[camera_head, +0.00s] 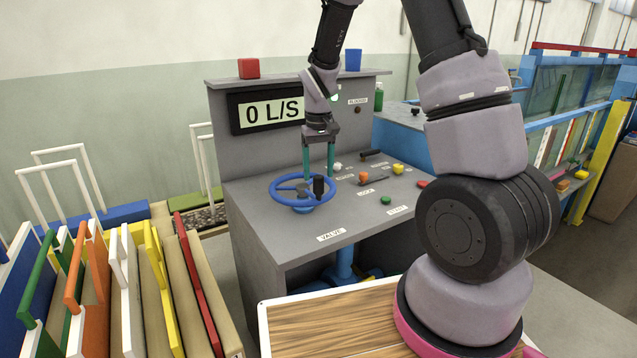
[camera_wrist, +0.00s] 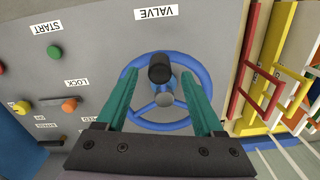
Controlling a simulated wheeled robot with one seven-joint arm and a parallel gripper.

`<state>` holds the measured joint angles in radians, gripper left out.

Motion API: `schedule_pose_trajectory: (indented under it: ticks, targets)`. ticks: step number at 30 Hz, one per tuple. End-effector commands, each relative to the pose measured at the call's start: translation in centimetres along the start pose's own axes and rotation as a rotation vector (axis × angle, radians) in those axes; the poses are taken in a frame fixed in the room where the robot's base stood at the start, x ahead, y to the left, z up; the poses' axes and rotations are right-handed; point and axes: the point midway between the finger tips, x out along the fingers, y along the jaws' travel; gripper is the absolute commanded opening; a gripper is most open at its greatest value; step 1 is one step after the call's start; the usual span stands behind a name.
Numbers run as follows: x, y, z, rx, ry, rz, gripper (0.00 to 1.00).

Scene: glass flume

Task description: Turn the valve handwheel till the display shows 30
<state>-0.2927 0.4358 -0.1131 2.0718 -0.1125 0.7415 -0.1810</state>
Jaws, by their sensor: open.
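The blue valve handwheel (camera_head: 276,197) lies flat on the grey console top at its left, above the VALVE label. It has a black upright knob (camera_head: 318,187) on its rim, at the right in the head view. The display (camera_head: 265,110) on the console's back panel reads 0 L/S. My gripper (camera_head: 318,176) points down over the wheel's right side, with its green fingers apart. In the wrist view, the wheel (camera_wrist: 205,82) shows between and beyond the fingers, and the knob (camera_wrist: 159,68) stands ahead of the gap between the fingertips. Nothing is held.
The console top (camera_head: 300,250) also carries an orange LOCK knob (camera_head: 363,177), a green START button (camera_head: 386,200), a yellow knob (camera_head: 398,169) and a red button (camera_head: 422,183). Coloured boards (camera_head: 160,280) stand at left.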

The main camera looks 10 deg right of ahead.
Motion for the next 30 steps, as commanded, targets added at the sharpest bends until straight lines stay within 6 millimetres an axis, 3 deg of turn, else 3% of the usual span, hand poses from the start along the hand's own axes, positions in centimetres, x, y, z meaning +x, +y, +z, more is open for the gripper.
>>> schedule_pose_trajectory:
  ticks: [7, 18, 19, 20, 24, 30]
  targets:
    - [3.4, 0.0, 0.0, 0.0, -0.002, 0.0, 0.69]
    - [4.0, 0.0, 0.0, 0.0, 0.0, 0.0, 0.69]
    - [4.0, 0.0, 0.0, 0.0, 0.0, 0.0, 0.65]
    - [4.0, 0.0, 0.0, 0.0, 0.0, 0.0, 0.54]
    - [4.0, 0.0, 0.0, 0.0, 0.0, 0.0, 0.0]
    - [4.0, 0.0, 0.0, 0.0, 0.0, 0.0, 0.0]
